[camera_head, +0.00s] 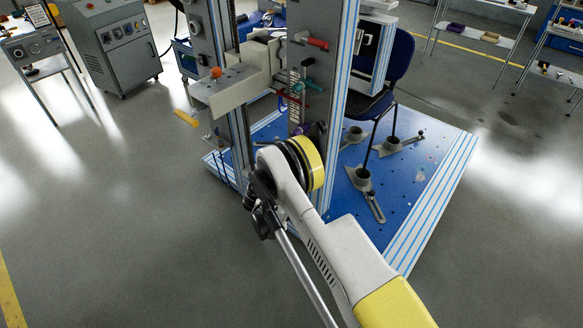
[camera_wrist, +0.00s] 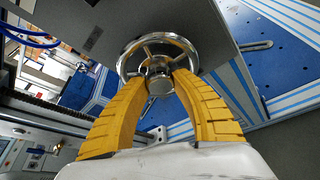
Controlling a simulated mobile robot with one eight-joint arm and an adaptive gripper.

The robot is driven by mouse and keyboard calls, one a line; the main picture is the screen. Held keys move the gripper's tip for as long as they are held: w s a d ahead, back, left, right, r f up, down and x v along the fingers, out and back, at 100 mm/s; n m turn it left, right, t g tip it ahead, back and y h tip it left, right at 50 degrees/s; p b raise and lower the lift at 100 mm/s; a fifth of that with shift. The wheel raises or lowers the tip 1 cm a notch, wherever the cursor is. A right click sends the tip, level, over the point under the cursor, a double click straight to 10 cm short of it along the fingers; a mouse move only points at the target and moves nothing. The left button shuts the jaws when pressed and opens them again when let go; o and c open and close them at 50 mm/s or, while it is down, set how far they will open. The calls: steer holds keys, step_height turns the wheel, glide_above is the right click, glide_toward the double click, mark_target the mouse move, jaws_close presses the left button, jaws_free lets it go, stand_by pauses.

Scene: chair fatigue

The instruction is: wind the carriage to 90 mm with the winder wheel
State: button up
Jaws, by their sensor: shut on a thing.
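The winder wheel (camera_wrist: 184,45) is a shiny metal handwheel with spokes and a central hub, in the upper middle of the wrist view. My gripper (camera_wrist: 161,82) has two yellow ribbed fingers that reach up to the wheel, with their tips closed around its hub (camera_wrist: 160,84). In the head view my arm hides the wheel and the gripper. The carriage (camera_head: 228,88) appears to be the grey block on the upright column, with an orange knob (camera_head: 216,72) on top. A scale (camera_head: 294,84) shows on the column, too small to read.
A blue base plate (camera_head: 440,180) with white stripes carries the rig. Open floor lies left and right.

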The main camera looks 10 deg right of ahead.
steer(key=shift+m+t, duration=0.4)
steer(key=shift+m, duration=0.5)
steer(key=o, duration=1.2)
step_height(320, 180, up, 10)
